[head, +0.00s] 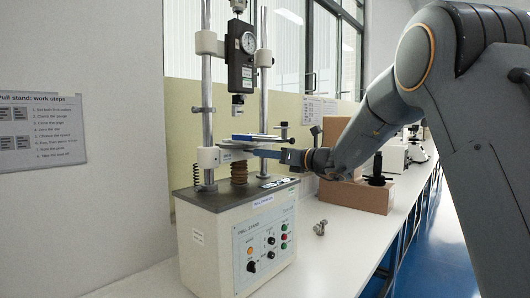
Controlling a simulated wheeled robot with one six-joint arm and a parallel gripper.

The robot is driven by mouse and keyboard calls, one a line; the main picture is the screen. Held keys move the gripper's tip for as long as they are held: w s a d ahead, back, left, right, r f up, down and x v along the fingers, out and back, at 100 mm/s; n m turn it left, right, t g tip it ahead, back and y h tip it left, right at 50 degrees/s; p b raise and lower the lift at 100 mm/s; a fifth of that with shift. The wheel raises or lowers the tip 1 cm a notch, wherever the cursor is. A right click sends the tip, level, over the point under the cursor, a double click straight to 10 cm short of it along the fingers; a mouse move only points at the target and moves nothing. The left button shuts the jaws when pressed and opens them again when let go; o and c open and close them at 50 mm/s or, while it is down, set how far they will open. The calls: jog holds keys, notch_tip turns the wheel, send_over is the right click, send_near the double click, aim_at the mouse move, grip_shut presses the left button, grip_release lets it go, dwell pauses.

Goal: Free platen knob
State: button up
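The pull stand (238,245) has two metal columns, a dial gauge (247,43) and a platen (250,138) with a flat blue top above a brown bellows (239,172). A small dark and metal knob-like part (283,129) stands at the platen's right end; I cannot tell for sure that it is the platen knob. My gripper (286,157) reaches in from the right, just below that part, beside the right column. Blue bars run left from my wrist under the platen. Whether the fingers are open, shut or touching anything cannot be made out.
A small metal fitting (320,228) lies on the white bench (335,258) right of the stand. Cardboard boxes (358,195) stand behind my wrist, with a dark stemmed object (376,172) by them. Other instruments (394,157) stand farther back. The front bench is mostly clear.

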jog(key=shift+w+a, duration=0.4)
jog(key=shift+a, duration=0.1)
grip_shut()
